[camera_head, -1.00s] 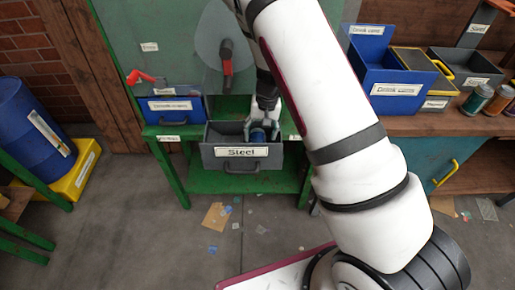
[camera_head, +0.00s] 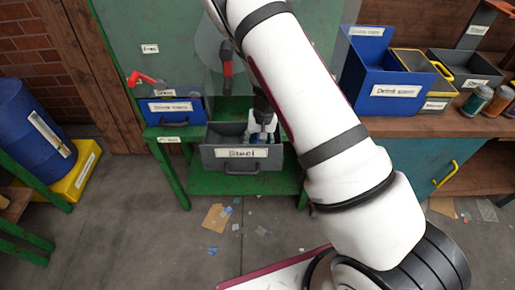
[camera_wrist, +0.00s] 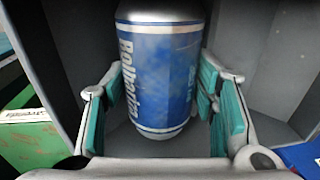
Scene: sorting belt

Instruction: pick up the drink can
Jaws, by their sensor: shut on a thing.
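The drink can (camera_wrist: 158,75) is blue with silver rims and white lettering; it fills the upper middle of the wrist view. My gripper (camera_wrist: 160,100) is shut on it, with teal pads on both sides of the can. In the head view my gripper (camera_head: 262,130) points down into the grey bin labelled Steel (camera_head: 220,165). The can is mostly hidden there behind the gripper and the bin front. Grey bin walls (camera_wrist: 240,35) surround the can in the wrist view.
A blue bin (camera_head: 172,112) stands left of the grey one on the green bench (camera_head: 215,186). At the right, another blue bin (camera_head: 385,105) and several cans (camera_head: 477,100) stand on a wooden counter. Scraps lie on the floor.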

